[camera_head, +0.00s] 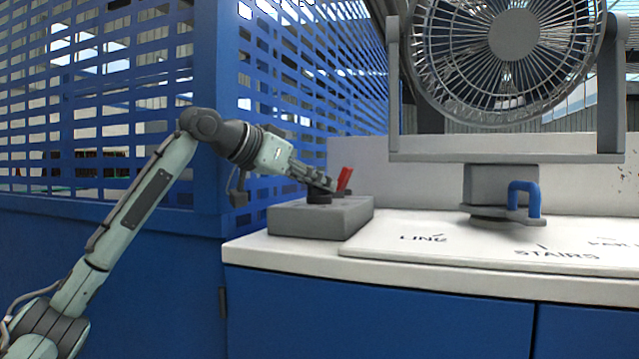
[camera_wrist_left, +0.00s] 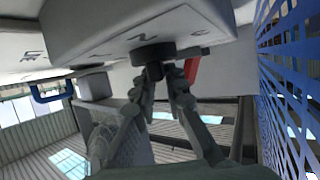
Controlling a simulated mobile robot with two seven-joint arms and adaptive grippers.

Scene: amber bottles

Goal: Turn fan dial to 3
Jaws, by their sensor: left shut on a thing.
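The fan dial (camera_head: 319,197) is a dark round knob on top of a grey control box (camera_head: 300,221) at the left end of the white counter. My left gripper (camera_head: 326,186) reaches in from the left and is shut on the dial. In the left wrist view, its fingertips (camera_wrist_left: 159,76) grip the narrow grip of the dial (camera_wrist_left: 153,52), one on each side. Marks, one like a 2, show beside the dial there; its exact setting cannot be told. The large grey fan (camera_head: 512,35) stands at the right. My right gripper is not in view.
A red lever-like piece (camera_head: 344,178) stands close beside the dial, near the gripper. A blue handle (camera_head: 524,196) sits below the fan. A white panel (camera_head: 470,246) with printed words lies right of the box. A blue mesh wall (camera_head: 90,110) rises behind my left arm.

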